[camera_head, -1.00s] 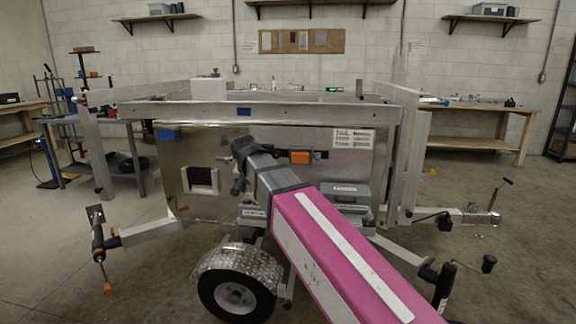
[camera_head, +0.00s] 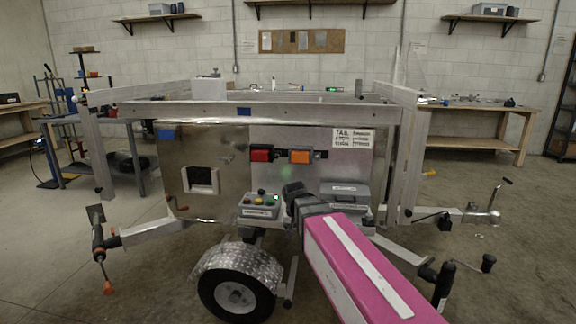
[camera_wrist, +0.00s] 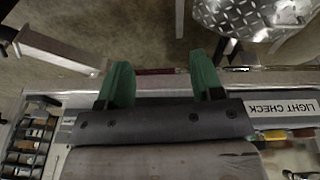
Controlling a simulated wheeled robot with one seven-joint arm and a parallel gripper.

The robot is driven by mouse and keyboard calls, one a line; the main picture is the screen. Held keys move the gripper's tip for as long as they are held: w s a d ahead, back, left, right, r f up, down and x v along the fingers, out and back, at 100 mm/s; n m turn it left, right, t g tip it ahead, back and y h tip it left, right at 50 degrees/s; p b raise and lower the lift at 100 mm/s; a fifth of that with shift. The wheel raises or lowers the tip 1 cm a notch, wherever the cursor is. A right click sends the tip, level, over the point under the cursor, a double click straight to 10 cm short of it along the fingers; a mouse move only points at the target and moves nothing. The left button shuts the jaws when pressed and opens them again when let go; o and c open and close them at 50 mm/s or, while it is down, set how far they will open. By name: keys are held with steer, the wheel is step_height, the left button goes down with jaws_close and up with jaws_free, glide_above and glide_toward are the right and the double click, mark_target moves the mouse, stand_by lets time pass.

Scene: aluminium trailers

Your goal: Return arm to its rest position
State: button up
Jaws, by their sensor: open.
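My arm, with a pink link, reaches in from the lower right in the head view. Its dark end, my gripper (camera_head: 294,189), is in front of the trailer's panel (camera_head: 225,150), between the button box and a grey box. In the wrist view my gripper (camera_wrist: 160,85) shows two green fingers set well apart, with nothing between them. The aluminium trailer (camera_head: 270,112) stands close in front of me.
The button box (camera_head: 260,204) and a grey lidded box (camera_head: 345,192) sit beside my gripper. Red (camera_head: 261,154) and orange (camera_head: 300,157) lights are above. The wheel (camera_head: 237,297) and fender (camera_head: 238,262) are below. Workbenches stand behind at both sides.

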steer(key=s+d+f+g, duration=0.1)
steer(key=s+d+f, duration=0.4)
steer(key=d+f, duration=0.2)
steer(key=s+d+f+g, duration=0.1)
steer(key=s+d+f, duration=0.4)
steer(key=d+f, duration=0.3)
steer(key=shift+d+f+n+y, duration=0.25)
steer(key=shift+f+n+y, duration=0.15)
steer(key=shift+c, duration=0.2)
stand_by(0.3)
